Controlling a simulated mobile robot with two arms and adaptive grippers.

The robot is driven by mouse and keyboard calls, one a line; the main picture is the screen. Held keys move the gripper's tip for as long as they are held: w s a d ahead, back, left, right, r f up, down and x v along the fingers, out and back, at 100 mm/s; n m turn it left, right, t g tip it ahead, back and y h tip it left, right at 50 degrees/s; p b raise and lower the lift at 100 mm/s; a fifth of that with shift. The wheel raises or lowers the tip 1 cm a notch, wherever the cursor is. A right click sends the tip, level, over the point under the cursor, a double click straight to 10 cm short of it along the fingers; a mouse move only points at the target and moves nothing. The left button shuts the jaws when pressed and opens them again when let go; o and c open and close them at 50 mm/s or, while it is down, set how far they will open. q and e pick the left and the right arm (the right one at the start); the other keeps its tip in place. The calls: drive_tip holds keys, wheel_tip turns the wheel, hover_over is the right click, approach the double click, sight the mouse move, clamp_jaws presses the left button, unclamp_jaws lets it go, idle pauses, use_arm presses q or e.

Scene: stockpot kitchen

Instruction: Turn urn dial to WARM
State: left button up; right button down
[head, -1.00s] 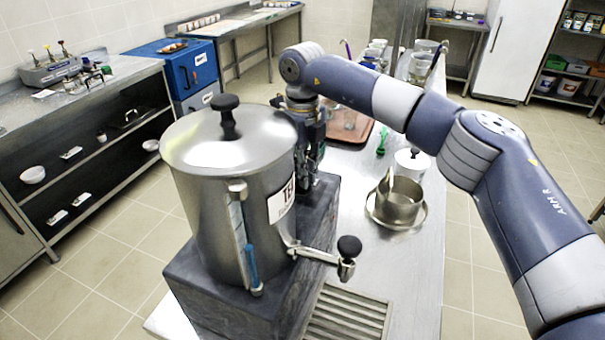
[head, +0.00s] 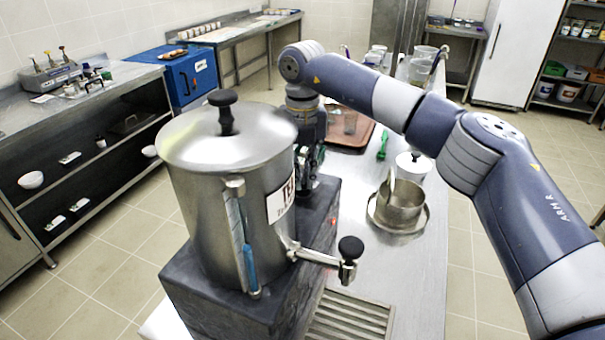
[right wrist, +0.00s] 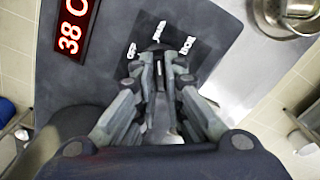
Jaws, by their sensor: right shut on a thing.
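The urn (head: 205,215), a steel pot with a black-knobbed lid and a front tap (head: 325,258), stands on a dark base (head: 215,300). My right gripper (head: 311,168) reaches down behind the urn's right side, its tips partly hidden there. In the right wrist view my right gripper (right wrist: 159,65) is shut on the dark dial (right wrist: 157,47), which is mostly hidden by the fingers. A black plate (right wrist: 200,57) around it carries white labels, OFF on the left, WARM in the middle and BOIL on the right. The dial's exact pointing is hard to tell. My left gripper is not in view.
A red-lit display (right wrist: 75,28) reading 38 C sits beside the dial plate. A steel pot (head: 402,203) on a saucer, a white lidded jar (head: 413,165) and a brown tray (head: 350,130) stand on the counter (head: 400,270). My right arm spans over the counter.

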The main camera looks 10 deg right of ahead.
sight(303, 179)
drive_tip(key=shift+w+r, duration=0.1)
drive_tip(key=shift+r, duration=0.05)
drive_tip(key=c, duration=1.7)
unclamp_jaws()
wheel_tip(303, 179, up, 12)
drive_tip(key=shift+f, duration=0.1)
